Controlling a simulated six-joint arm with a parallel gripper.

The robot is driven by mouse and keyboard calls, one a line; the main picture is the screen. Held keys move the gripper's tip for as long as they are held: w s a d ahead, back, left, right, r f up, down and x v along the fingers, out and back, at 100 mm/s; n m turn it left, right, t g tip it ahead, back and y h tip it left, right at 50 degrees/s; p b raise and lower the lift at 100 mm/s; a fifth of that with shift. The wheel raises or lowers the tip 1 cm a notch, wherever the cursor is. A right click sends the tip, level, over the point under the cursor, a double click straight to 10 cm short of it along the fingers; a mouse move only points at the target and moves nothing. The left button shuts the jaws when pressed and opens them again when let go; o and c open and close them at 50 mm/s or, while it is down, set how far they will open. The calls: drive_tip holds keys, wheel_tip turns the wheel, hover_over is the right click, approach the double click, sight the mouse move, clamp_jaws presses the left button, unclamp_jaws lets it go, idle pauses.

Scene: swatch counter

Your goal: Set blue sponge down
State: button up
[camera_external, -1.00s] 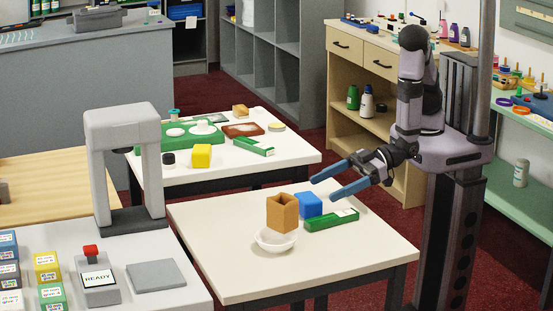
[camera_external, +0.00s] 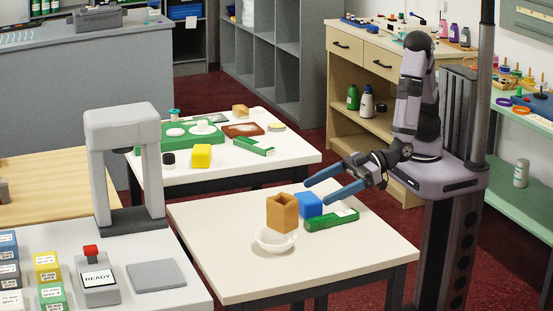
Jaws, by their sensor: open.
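The blue sponge (camera_external: 309,204) is a small bright blue block resting on the near white table (camera_external: 220,235). It sits just behind and right of an open orange-brown box (camera_external: 283,213), and its lower right side is beside a green and white box (camera_external: 331,220). My gripper (camera_external: 316,190) is open and empty, with its two blue fingers spread above and to the right of the sponge, pointing left. No contact with the sponge is visible. The sponge's lower left part is hidden by the brown box.
A white bowl (camera_external: 274,240) stands at the front of the brown box. The table's left and front right areas are clear. A second white table (camera_external: 295,158) behind holds a yellow block (camera_external: 201,156) and several other items. A grey press-like frame (camera_external: 125,120) stands at left.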

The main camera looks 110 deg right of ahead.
sight(309, 197)
drive_tip(key=shift+w, duration=0.1)
drive_tip(key=shift+x, duration=2.55)
drive_tip(key=shift+a, duration=0.15)
drive_tip(key=c, duration=1.2)
